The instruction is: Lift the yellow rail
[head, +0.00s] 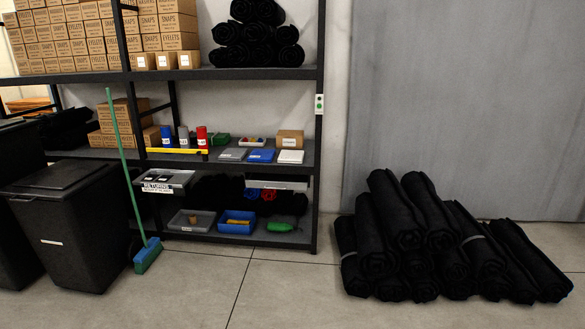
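A long thin yellow bar (177,151), the only rail-like yellow thing I see, lies along the front edge of the middle shelf (225,160) of a dark shelving unit. It sits below the blue, grey and red cylinders, near the left upright of the bay. A small dark thing stands by its right end. Neither of my grippers is in view.
A green broom (127,170) leans on the shelving, left of the yellow bar. Black bins (70,225) stand at the lower left. Rolled black material (440,240) is piled on the floor at the right. The floor (285,285) between them is clear.

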